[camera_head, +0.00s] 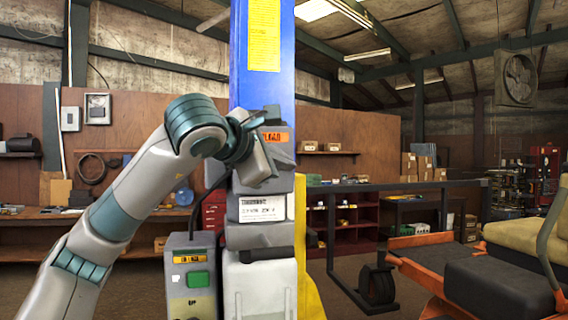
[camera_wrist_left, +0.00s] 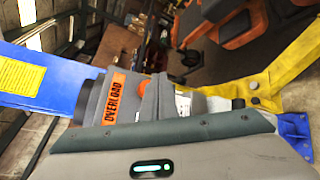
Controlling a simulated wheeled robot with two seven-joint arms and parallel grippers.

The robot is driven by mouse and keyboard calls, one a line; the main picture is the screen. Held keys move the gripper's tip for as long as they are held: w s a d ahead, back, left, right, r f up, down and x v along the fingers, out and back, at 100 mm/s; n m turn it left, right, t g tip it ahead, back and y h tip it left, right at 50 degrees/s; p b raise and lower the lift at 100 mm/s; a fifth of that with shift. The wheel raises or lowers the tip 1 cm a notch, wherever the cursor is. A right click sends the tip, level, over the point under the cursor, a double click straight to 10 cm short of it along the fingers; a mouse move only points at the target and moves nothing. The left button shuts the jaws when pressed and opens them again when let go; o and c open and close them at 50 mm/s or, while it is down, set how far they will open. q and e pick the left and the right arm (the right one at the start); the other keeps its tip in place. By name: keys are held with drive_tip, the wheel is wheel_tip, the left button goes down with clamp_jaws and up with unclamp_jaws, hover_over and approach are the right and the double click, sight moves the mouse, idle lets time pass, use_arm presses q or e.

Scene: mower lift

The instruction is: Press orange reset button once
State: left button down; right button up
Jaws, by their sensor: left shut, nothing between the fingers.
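An orange OVERLOAD label (camera_head: 271,137) marks the upper part of a grey unit (camera_head: 264,237) on the blue lift post (camera_head: 262,85). The label also shows in the left wrist view (camera_wrist_left: 116,97), just beyond my gripper's grey body. My left gripper (camera_head: 268,172) is shut and empty, close in front of the unit below the label. I cannot tell whether it touches the unit. My right gripper is not in view.
A control box (camera_head: 191,278) with a green button (camera_head: 197,279) stands at the lower left of the post. A yellow lift part (camera_head: 303,255) is right of the unit. A workbench lies behind.

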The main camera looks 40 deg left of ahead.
use_arm(q)
drive_tip(key=shift+w+a, duration=0.2)
drive_tip(key=shift+a, duration=0.05)
idle(0.4)
drive_tip(key=shift+w+a, duration=0.45)
drive_tip(key=shift+a, duration=0.1)
idle(1.3)
drive_tip(key=shift+d+b, duration=0.1)
drive_tip(key=shift+b, duration=0.2)
drive_tip(key=shift+s+d+b, duration=0.3)
drive_tip(key=shift+s+d, duration=0.35)
drive_tip(key=shift+d, duration=0.1)
drive_tip(key=shift+s+d+b, duration=0.6)
drive_tip(key=shift+s+d, duration=1.05)
drive_tip(key=shift+d, duration=0.2)
drive_tip(key=shift+f, duration=0.1)
